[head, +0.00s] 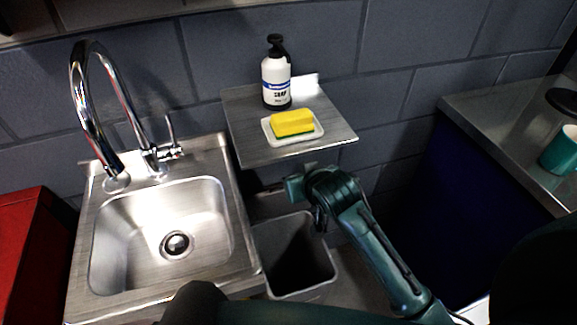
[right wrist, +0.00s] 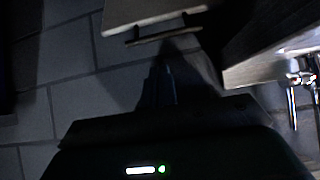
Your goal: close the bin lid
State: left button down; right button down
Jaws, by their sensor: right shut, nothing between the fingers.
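The bin (head: 290,258) stands right of the sink, below the shelf, and its top is open with a dark inside. A greyish panel (head: 268,206) rises behind its back rim and may be the raised lid; the shelf and my arm partly hide that area. My right gripper (head: 274,187) is above the bin's back edge, just under the shelf's front edge. In the right wrist view its shut, empty fingers (right wrist: 163,85) are dark against the wall. My left gripper is out of view.
The metal shelf (head: 243,146) holds a soap bottle (head: 276,85) and a yellow sponge (head: 292,123) on a white dish, close above my right gripper. The sink (head: 160,235) and tap (head: 80,75) are left. A counter with a teal mug (head: 560,152) is right.

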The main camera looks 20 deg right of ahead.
jog(key=x, duration=0.8)
jog(key=shift+w+f+b, duration=0.2)
jog(key=shift+f+b, duration=0.15)
jog(key=shift+s+f, duration=0.1)
